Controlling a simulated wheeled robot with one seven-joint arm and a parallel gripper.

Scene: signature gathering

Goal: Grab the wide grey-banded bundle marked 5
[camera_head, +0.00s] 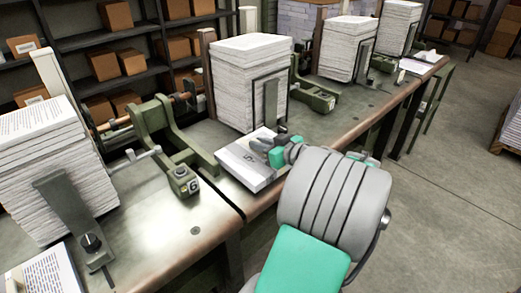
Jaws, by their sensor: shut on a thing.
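A low white paper bundle (249,178) lies near the table's front edge, in the middle of the view. A grey band crosses its top, with a small dark mark that looks like a 5. My gripper (272,152), with grey and teal parts, is at the bundle's right side and shut on it. My own wrist and arm hide the bundle's right end and most of the fingers. I cannot tell whether the bundle is lifted off the table.
A tall paper stack (240,80) stands just behind the bundle, with a green metal clamp (185,160) to its left. Another tall stack (40,165) stands at the left. More stacks (350,48) line the long table (350,110). Open floor (450,180) lies at the right.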

